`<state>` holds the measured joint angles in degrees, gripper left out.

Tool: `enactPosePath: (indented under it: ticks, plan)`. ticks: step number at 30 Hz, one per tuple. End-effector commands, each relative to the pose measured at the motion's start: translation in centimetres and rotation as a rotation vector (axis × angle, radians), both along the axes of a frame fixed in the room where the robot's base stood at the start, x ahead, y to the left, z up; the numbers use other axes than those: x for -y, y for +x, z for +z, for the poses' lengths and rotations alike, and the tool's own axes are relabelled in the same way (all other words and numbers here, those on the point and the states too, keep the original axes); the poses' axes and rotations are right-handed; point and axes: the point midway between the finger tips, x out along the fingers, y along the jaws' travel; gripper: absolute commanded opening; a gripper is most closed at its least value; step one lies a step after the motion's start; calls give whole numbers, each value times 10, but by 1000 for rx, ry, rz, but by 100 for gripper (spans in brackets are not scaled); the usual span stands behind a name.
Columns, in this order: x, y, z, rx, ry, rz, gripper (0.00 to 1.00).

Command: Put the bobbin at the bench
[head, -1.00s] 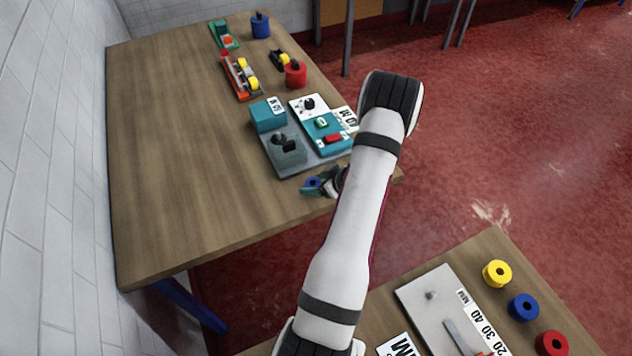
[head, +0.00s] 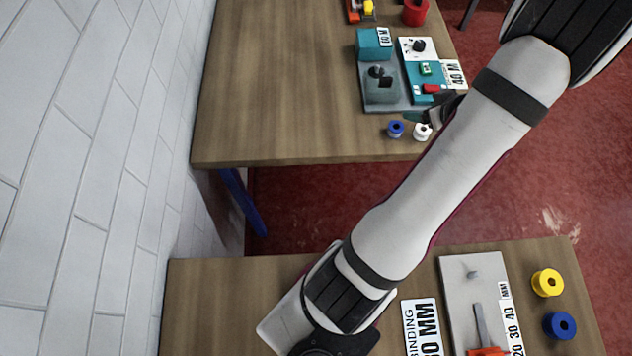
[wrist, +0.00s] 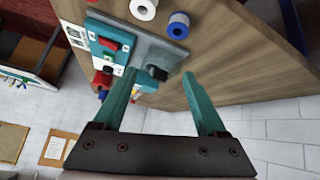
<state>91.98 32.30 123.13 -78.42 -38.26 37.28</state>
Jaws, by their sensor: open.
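On the far wooden bench (head: 270,110), a small blue-and-white bobbin (head: 395,129) and a white bobbin (head: 422,132) stand side by side near the front edge. Which one the task means I cannot tell. In the wrist view the blue-rimmed bobbin (wrist: 178,26) and the white one (wrist: 143,9) show at the top, beyond the fingertips. My gripper (wrist: 160,78) is open with nothing between its teal fingers. In the head view my gripper (head: 428,115) is partly hidden by my forearm, just behind the bobbins and beside the grey-teal machine (head: 382,90).
A teal control box (head: 428,75) with a red switch stands by the machine. The near bench (head: 215,300) holds a grey plate (head: 458,268), a yellow spool (head: 547,282) and a blue spool (head: 560,325). A gap separates the benches. The far bench's left side is clear.

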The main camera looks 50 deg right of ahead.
Motion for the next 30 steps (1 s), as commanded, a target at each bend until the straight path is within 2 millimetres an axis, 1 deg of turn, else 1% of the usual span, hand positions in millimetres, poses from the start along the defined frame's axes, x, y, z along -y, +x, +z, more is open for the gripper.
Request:
enactPosePath:
  ticks: [1, 2, 3, 4, 5, 6, 7, 8, 9, 11, 12, 15, 16, 18, 19, 21, 30]
  plan:
    - [2, 33, 26, -58, -58, -23, 74]
    - [-1, 50, 41, -97, -86, -57, 74]
    - [-14, 72, 62, -139, -112, -104, 74]
    - [-29, 87, 77, -165, -120, -137, 74]
    - [-49, 100, 90, -188, -116, -170, 74]
    - [-86, 113, 105, -215, -91, -206, 74]
    - [-120, 119, 113, -235, -55, -225, 74]
    - [-158, 121, 119, -257, -2, -236, 74]
    - [-211, 118, 122, -294, 83, -235, 74]
    - [-284, 103, 123, -354, 219, -205, 74]
    - [-327, 88, 124, -400, 305, -174, 74]
    - [-403, 52, 127, -504, 473, -89, 74]
    - [-418, 43, 129, -529, 508, -68, 74]
    - [-441, 27, 132, -572, 565, -34, 74]
    - [-446, 23, 132, -583, 579, -26, 74]
    - [-451, 19, 133, -595, 593, -20, 74]
    - [-450, 20, 133, -594, 592, -23, 74]
